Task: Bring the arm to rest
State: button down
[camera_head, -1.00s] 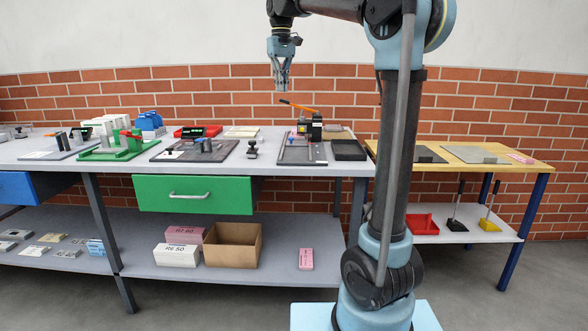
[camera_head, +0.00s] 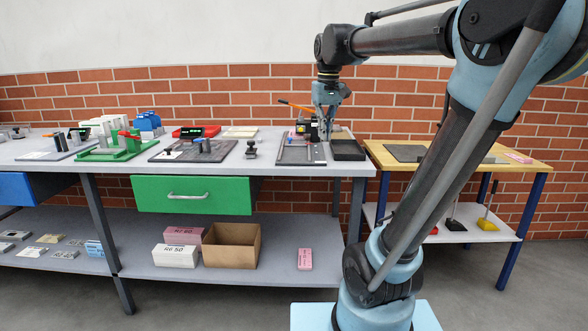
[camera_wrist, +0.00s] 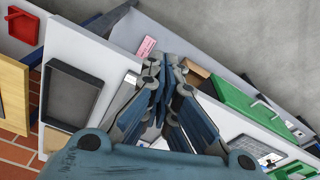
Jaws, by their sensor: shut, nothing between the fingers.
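My gripper (camera_head: 327,122) points down above the right end of the grey workbench (camera_head: 345,167), close to a small press with an orange lever (camera_head: 297,106). In this view it overlaps the press's right side; I cannot tell whether they touch. The fingers are together with nothing between them. In the wrist view my gripper (camera_wrist: 158,118) shows its blue fingers over the bench, and the black tray (camera_wrist: 74,95) lies to their left.
The black tray (camera_head: 348,150) sits at the bench's right end. A green drawer (camera_head: 192,195) hangs under the bench. A wooden-topped table (camera_head: 450,152) stands to the right. A cardboard box (camera_head: 232,247) and a pink box (camera_head: 305,259) are on the lower shelf.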

jog(key=s+d+f+m, duration=0.1)
jog(key=s+d+f, duration=0.2)
jog(key=s+f, duration=0.3)
jog(key=s+d+f+m, duration=0.1)
jog(key=s+d+f, duration=0.2)
jog(key=f, duration=0.9)
jog(key=s+d+f+m+t, duration=0.1)
jog(key=s+d+f, duration=0.2)
jog(key=s+f, duration=0.6)
jog(key=shift+s+d+f, duration=0.2)
jog(key=shift+s+f, duration=0.1)
jog(key=shift+s, duration=0.25)
jog(key=shift+w+f, duration=0.2)
jog(key=shift+w, duration=0.2)
